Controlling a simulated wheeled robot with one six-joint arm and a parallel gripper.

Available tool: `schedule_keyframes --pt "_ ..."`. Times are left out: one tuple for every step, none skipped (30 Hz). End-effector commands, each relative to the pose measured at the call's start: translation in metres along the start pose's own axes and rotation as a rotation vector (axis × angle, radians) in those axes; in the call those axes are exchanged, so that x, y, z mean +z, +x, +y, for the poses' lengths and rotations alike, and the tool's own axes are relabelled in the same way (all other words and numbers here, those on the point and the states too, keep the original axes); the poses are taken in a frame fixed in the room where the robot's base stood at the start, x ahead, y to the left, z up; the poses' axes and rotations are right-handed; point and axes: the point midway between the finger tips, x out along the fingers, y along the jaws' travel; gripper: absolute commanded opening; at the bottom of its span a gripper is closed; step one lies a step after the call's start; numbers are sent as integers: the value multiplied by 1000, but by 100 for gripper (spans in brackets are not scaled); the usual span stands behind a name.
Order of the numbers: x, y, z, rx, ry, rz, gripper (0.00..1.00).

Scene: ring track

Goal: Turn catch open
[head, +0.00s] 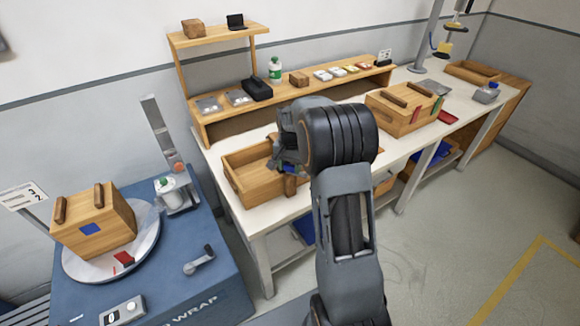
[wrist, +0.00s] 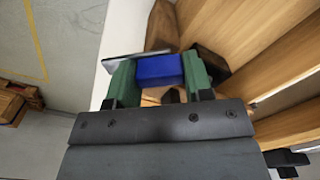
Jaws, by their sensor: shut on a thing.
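In the head view my gripper (head: 286,167) is at the right side of an open wooden box (head: 238,181) on the white bench, partly hidden by my arm. In the wrist view my gripper (wrist: 158,76) has its green fingers on either side of a blue block (wrist: 158,68) and is shut on it. The block may be the catch; I cannot tell for certain. A grey metal plate (wrist: 122,58) lies beside the left finger. Dark brown wooden pieces (wrist: 163,27) stand just beyond the block. How the block is fixed is hidden.
A shelf (head: 300,95) with small goods runs along the back of the bench. A closed wooden crate (head: 385,118) stands to the right. At the left, another crate (head: 108,235) sits on a round white turntable (head: 147,235) on a blue machine. Floor to the right is clear.

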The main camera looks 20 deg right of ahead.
Motion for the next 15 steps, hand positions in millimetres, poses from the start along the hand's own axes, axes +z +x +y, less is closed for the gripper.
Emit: schedule_keyframes --pt "0 0 0 0 44 1 23" --pt "0 0 0 0 72 1 23" --pt "0 0 0 -1 111 1 23" --pt "0 0 0 -1 139 2 23" --pt "0 0 0 -1 166 2 23" --pt "0 0 0 -1 204 2 23" --pt "0 0 0 -1 231 2 23" --pt "0 0 0 -1 257 2 23" --pt "0 0 0 -1 293 2 23" --pt "0 0 0 -1 318 2 23" --pt "0 0 0 -1 343 2 23" --pt "0 0 0 -1 375 2 23" --pt "0 0 0 -1 399 2 23" --pt "-1 0 0 -1 422 2 23" --pt "-1 0 0 -1 450 2 23"
